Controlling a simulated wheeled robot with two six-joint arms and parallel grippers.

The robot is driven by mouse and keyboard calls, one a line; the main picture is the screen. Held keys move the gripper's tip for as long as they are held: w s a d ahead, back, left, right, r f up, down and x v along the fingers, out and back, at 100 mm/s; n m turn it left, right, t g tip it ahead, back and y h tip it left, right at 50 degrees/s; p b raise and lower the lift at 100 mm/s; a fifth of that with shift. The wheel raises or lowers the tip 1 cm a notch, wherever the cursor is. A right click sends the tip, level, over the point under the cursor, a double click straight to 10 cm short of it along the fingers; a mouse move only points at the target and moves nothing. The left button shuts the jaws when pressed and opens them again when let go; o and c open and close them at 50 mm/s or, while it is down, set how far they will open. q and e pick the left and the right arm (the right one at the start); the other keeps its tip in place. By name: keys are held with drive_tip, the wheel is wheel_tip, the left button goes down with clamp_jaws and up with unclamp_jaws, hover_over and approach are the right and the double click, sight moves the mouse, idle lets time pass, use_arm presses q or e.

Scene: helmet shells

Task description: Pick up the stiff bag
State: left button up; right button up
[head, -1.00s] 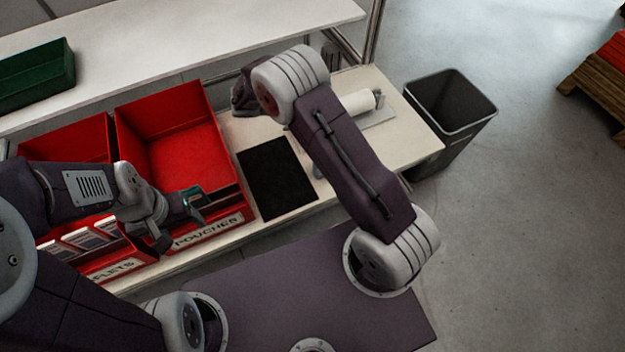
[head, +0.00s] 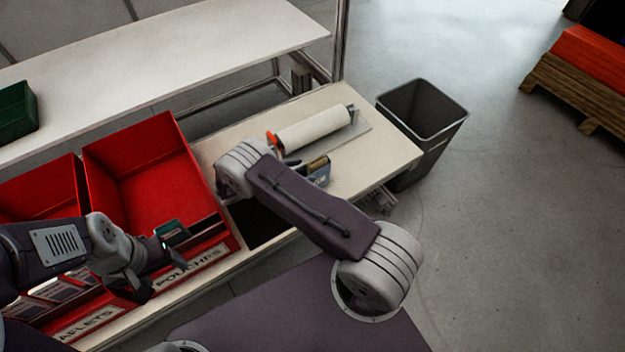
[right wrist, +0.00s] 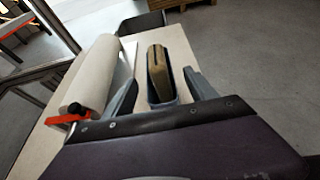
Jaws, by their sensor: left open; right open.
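I cannot make out with certainty which thing is the stiff bag. A dark, flat item with a teal top (head: 172,232) shows at the front of the red pouches bin (head: 160,185), beside my left gripper (head: 165,268). That gripper is open; whether it touches the item is unclear. My right gripper (right wrist: 160,92) is open over the bench, mostly hidden behind its own arm in the head view. Between its fingers in the right wrist view stands a blue-grey dispenser holding a brown roll (right wrist: 158,75), which also shows in the head view (head: 318,170).
A white roll (head: 315,128) with an orange end lies on a stand at the bench's back. A dark mat (head: 258,228) is partly covered by my right arm. A grey bin (head: 425,115) stands right of the bench. A green crate (head: 17,107) sits on the shelf.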

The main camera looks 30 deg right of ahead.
sight(308, 169)
drive_tip(key=x, duration=0.5)
clamp_jaws()
